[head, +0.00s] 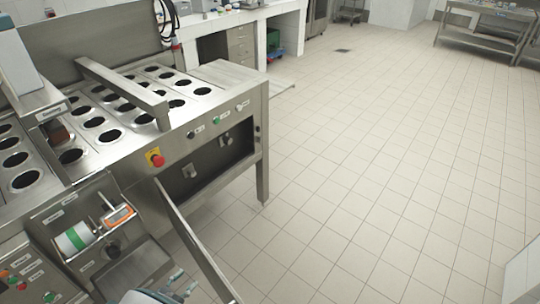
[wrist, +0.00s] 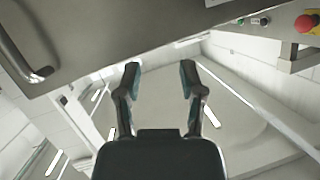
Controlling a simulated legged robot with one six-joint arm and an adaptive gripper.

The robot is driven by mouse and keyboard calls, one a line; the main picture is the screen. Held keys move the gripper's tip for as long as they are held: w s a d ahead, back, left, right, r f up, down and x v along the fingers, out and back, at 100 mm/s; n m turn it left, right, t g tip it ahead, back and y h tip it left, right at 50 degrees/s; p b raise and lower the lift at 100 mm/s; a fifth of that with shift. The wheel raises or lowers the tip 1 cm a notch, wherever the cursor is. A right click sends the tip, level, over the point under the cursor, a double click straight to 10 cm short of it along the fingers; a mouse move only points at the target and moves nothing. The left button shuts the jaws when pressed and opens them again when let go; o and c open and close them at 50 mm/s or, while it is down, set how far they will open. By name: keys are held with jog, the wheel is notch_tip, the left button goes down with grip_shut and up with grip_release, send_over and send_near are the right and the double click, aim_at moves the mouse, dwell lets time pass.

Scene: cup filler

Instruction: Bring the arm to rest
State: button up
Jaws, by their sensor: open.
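My gripper (wrist: 160,70) is open and empty in the wrist view, its two dark fingers with teal pads spread apart. In the head view only a small part of my gripper (head: 184,282) shows at the bottom edge, below the front of the steel cup filler machine (head: 215,160). In the wrist view a steel machine panel (wrist: 190,30) crosses the top, beyond the fingertips. No object is between the fingers.
The open flap (head: 200,248) juts out from the machine close to my gripper. A red emergency button (head: 157,160) sits on the machine's front. A bench (head: 485,32) stands at the back right. The tiled floor (head: 370,150) is clear.

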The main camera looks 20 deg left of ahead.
jog(key=w+d+r+n+g+y, duration=0.1)
jog(key=w+d+r+y, duration=0.15)
jog(key=w+r, duration=0.65)
jog(key=w+d+r+g+y, duration=0.1)
jog(key=w+r+y, duration=0.3)
jog(key=w+r, duration=0.6)
jog(key=w+d+r+n+g+y, duration=0.1)
jog(key=w+d+r+n+y, duration=0.1)
jog(key=d+r, duration=0.55)
jog(key=s+d+r+n+g, duration=0.1)
jog(key=s+d+r, duration=0.1)
jog(key=d, duration=0.7)
jog(key=s+d+r+n+g, duration=0.1)
jog(key=s+d+r, duration=0.15)
jog(key=d, duration=0.65)
jog(key=s+d+f+g+h, duration=0.1)
jog(key=s+d+h, duration=0.2)
jog(key=s+d, duration=0.4)
jog(key=s+d+f+g+h, duration=0.1)
jog(key=s+d+g+h, duration=0.1)
jog(key=s+d, duration=0.5)
jog(key=d+h, duration=0.1)
jog(key=d, duration=0.4)
jog(key=shift+s+d+f, duration=0.2)
jog(key=shift+s, duration=0.1)
jog(key=shift+a+h, duration=0.15)
jog(key=shift+h, duration=0.1)
